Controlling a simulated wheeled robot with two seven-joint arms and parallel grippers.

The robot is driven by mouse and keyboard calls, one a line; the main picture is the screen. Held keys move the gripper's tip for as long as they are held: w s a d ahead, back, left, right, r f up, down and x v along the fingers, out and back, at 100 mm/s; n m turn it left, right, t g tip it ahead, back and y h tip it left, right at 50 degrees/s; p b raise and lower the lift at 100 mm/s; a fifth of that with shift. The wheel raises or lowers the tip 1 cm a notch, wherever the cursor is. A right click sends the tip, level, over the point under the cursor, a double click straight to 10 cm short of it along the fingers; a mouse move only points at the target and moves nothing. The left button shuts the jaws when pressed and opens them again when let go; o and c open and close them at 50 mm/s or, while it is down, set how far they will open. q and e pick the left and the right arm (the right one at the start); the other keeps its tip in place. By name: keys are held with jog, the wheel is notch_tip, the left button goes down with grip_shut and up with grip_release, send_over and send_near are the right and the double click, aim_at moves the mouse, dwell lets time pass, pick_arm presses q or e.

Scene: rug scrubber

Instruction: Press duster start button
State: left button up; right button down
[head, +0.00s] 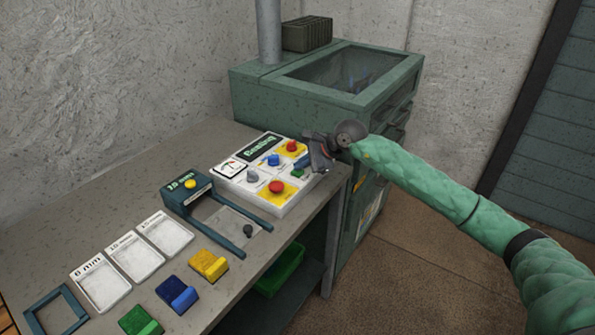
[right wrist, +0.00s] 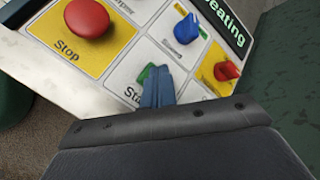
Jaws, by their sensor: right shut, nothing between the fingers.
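The white control panel (head: 270,205) stands on the grey bench, against the green machine. Its green button (head: 297,173) sits right of the large red stop button (head: 276,187). In the right wrist view the green button (right wrist: 146,74) has a partly hidden label beginning "Sta", and the red button (right wrist: 87,18) is marked "Stop". My right gripper (head: 301,161) is shut and empty, over the panel's right side. Its blue fingertips (right wrist: 156,72) appear right beside the green button and cover part of it. I cannot tell whether they touch it. My left gripper is not in view.
The panel also carries a blue knob (head: 274,160), a grey knob (head: 252,176) and a red knob (head: 292,146). A dark teal device (head: 186,191) with a yellow button stands left of the panel. White trays and coloured blocks lie at the bench's front left.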

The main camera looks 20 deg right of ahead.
aim_at(301, 171)
dwell(0.6)
jog(key=shift+r, duration=0.8)
jog(key=shift+r, duration=0.15)
jog(key=shift+r, duration=2.4)
